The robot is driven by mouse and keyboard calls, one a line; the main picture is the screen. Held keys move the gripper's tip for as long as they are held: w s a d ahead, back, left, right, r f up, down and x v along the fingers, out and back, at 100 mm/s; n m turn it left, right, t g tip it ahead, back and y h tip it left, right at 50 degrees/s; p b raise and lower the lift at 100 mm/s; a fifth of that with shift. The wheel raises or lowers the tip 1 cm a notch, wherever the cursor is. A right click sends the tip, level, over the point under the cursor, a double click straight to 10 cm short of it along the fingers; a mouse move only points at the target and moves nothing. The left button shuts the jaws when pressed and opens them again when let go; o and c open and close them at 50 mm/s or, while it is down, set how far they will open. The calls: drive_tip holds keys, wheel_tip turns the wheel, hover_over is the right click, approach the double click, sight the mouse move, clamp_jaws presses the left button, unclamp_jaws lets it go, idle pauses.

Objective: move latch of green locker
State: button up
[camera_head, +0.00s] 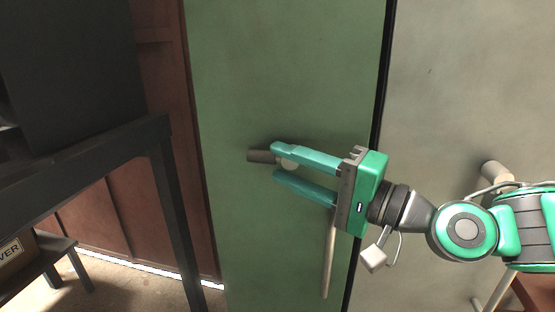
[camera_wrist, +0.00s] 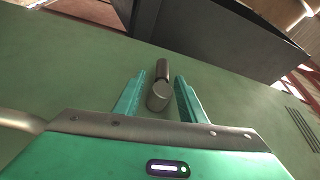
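The green locker door (camera_head: 290,60) fills the middle of the head view and lies behind my gripper. Its latch (camera_head: 261,156) is a short dark brown handle with a round grey hub, standing out from the door. In the wrist view the latch (camera_wrist: 162,70) points away from my palm, with its round grey hub (camera_wrist: 158,96) nearest to me. My gripper (camera_head: 273,161) is open, with teal fingers. In the wrist view the fingers (camera_wrist: 160,92) stand on either side of the hub, with gaps showing. Finger depth against the door is hard to tell.
A long pale bar handle (camera_head: 329,255) runs down the door below my gripper. A grey panel (camera_head: 455,80) with its own knob stands to the right. A dark metal table (camera_head: 80,160) stands at left, beside a brown wall (camera_head: 165,100).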

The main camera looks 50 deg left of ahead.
drive_tip(key=v, duration=0.6)
idle(0.7)
